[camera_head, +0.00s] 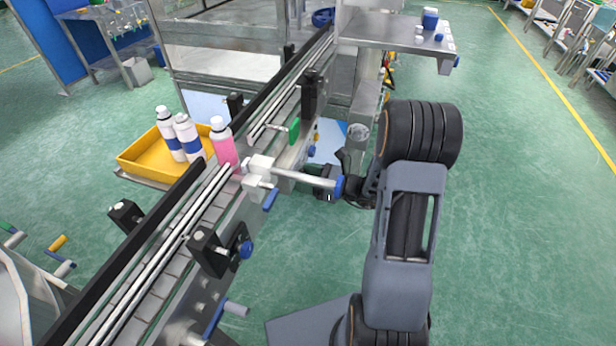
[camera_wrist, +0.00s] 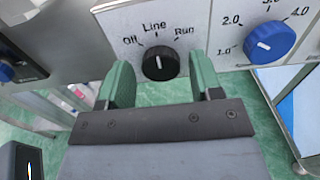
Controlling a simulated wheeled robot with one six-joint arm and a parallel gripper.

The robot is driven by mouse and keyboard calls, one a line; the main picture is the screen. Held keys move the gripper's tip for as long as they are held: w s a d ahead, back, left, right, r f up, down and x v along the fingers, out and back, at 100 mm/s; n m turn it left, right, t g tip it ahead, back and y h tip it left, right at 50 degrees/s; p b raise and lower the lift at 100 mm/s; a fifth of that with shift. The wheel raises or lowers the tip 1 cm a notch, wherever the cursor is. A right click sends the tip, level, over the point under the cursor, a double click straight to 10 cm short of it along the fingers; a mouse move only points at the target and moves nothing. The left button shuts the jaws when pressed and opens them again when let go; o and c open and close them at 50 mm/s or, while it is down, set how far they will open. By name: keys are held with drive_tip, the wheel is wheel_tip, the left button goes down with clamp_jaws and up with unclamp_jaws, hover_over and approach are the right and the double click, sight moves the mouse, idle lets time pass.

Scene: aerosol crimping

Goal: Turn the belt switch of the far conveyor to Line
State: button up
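The belt switch (camera_wrist: 160,63) is a round black knob on a light grey panel (camera_wrist: 190,20) in the wrist view, with the labels Off, Line and Run around its top. Its small pale mark points up, roughly toward Line; the exact angle is hard to tell. My gripper (camera_wrist: 160,70) is open, its two green fingers on either side of the knob, with a gap visible on both sides. In the head view my gripper (camera_head: 326,184) is at the right side of the conveyor (camera_head: 160,284); the switch is hidden there.
A blue dial (camera_wrist: 269,42) with numbers sits right of the switch. Another blue knob (camera_wrist: 6,72) is at the left edge. In the head view, a pink bottle (camera_head: 223,146) stands on the conveyor beside a yellow tray (camera_head: 140,156) with white bottles. Green floor right of my arm is clear.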

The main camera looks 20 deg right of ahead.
drive_tip(key=shift+o, duration=0.2)
drive_tip(key=v, duration=1.4)
drive_tip(key=shift+r, duration=0.1)
